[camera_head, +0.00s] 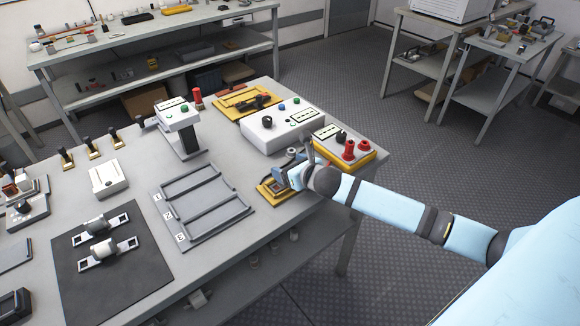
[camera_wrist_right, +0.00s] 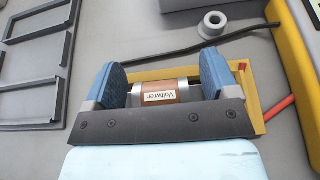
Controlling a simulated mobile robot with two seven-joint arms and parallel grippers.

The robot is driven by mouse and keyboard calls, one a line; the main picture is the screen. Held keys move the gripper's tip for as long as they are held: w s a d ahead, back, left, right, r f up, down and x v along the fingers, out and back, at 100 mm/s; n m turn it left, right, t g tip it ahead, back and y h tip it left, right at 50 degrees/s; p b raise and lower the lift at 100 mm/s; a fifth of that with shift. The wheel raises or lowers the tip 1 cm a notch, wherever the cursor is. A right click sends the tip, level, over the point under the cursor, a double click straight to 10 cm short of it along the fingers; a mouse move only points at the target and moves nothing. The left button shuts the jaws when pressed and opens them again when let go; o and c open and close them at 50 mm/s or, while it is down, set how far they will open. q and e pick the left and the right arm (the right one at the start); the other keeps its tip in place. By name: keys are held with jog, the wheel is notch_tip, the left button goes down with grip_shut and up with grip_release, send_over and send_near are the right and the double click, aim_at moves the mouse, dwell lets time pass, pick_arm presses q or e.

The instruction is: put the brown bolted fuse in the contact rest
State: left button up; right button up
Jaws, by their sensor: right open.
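The brown bolted fuse (camera_wrist_right: 165,93), with silver end caps and a white label reading "Voltwren", shows in the right wrist view. It lies at the yellow-framed contact rest (camera_wrist_right: 248,102), which also shows at the table's right edge in the head view (camera_head: 266,195). My right gripper (camera_wrist_right: 163,85) is open, with one blue finger on each side of the fuse. It also shows over the rest in the head view (camera_head: 287,179). The gripper hides the fuse's lower side, so I cannot tell how fully it sits. My left gripper is not in view.
An empty grey three-lane tray (camera_head: 235,221) lies left of the rest. A dark mat (camera_head: 115,290) holds two white-bodied fuses. A yellow box with red terminals (camera_head: 368,157) and a white meter box (camera_head: 268,138) stand close behind the gripper. A small grey ring (camera_wrist_right: 212,24) is near.

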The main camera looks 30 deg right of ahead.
jog(key=v, duration=1.4)
jog(key=shift+w+a, duration=0.1)
